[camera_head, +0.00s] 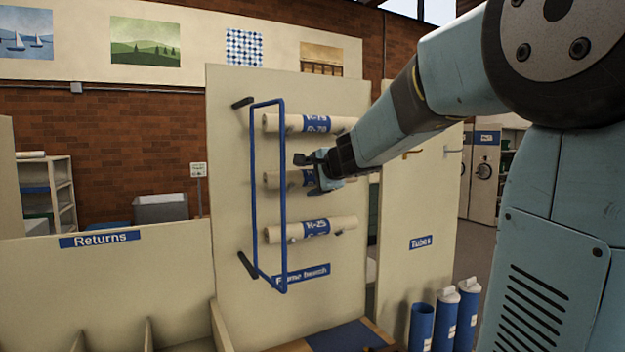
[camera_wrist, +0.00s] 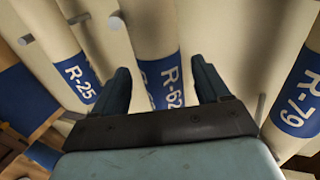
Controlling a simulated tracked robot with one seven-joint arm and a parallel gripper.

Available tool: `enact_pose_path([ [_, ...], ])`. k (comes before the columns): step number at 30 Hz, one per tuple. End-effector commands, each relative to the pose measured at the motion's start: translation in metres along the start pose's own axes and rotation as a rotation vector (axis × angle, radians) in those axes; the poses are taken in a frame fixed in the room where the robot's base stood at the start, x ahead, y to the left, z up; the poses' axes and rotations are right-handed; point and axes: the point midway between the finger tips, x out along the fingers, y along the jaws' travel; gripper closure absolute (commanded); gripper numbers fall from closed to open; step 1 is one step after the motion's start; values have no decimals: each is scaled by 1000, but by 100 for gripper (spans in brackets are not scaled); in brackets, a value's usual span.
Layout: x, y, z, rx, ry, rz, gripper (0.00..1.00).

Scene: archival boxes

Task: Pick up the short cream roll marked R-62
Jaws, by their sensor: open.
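The cream roll marked R-62 (camera_wrist: 152,35) has a blue label band and lies between my two fingers in the wrist view. In the head view it is the middle of three rolls on the upright panel, and its left part (camera_head: 273,179) shows while my gripper hides much of the rest. My gripper (camera_head: 307,174) is open in front of this roll. In the wrist view its fingers (camera_wrist: 163,80) stand apart on either side of the label. I cannot tell how deep the fingers reach around the roll.
Roll R-79 (camera_head: 281,124) is above and roll R-25 (camera_head: 279,233) below, both near my gripper. A blue wire frame (camera_head: 254,190) projects from the panel (camera_head: 228,120) at left. Grey pegs support the rolls. Blue tubes (camera_head: 421,326) stand lower right.

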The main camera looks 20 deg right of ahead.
Motion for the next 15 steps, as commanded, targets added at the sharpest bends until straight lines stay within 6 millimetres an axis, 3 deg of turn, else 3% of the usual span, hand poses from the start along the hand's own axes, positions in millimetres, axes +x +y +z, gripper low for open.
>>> enact_pose_path([
  [6, 18, -1, -1, 0, 1, -1, 25],
  [15, 19, -1, -1, 0, 2, -1, 28],
])
